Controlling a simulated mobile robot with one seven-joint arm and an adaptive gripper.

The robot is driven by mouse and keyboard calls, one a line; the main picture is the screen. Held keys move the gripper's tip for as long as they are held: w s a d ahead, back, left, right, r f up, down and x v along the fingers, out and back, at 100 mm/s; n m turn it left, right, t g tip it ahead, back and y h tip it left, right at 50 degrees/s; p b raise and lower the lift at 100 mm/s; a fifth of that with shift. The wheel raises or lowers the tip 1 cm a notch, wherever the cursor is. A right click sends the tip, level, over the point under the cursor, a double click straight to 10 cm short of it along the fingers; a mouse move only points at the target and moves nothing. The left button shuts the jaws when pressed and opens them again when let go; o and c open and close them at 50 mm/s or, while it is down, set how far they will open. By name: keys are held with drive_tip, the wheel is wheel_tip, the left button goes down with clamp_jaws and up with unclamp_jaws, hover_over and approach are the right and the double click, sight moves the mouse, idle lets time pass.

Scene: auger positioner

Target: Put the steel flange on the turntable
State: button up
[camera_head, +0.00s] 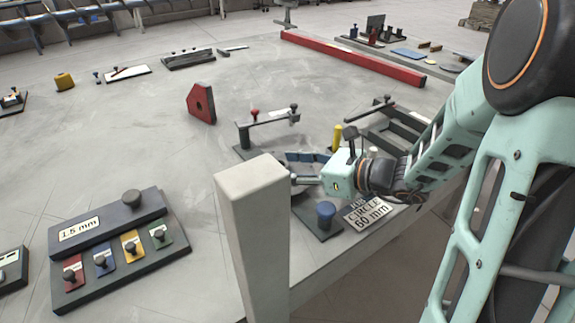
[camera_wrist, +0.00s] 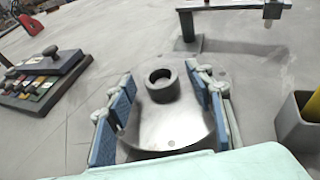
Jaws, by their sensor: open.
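In the wrist view, the steel flange (camera_wrist: 172,122), a shiny round disc with a raised hollow hub, lies between my gripper's (camera_wrist: 160,75) two blue-padded fingers. The fingers are spread, one on each side of the disc, and I cannot tell whether the pads touch it. In the head view my gripper (camera_head: 290,168) is low over the bench, partly behind a pale post. I cannot make out the turntable separately in either view.
The pale post (camera_head: 253,230) stands in front of my gripper. A blue knob (camera_head: 326,212) and a 60 mm label (camera_head: 367,213) are close by. A yellow peg (camera_head: 337,137) stands behind. A 1.5 mm box (camera_head: 106,225) with several coloured tabs is at left. The middle left bench is clear.

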drive_tip(key=shift+d+r, duration=0.1)
drive_tip(key=shift+r, duration=0.15)
drive_tip(key=p+v, duration=0.2)
drive_tip(key=v, duration=0.9)
drive_tip(key=shift+s+d+p, duration=0.2)
drive_tip(key=shift+d+p, duration=0.1)
drive_tip(key=shift+p, duration=0.1)
drive_tip(key=shift+r, duration=0.1)
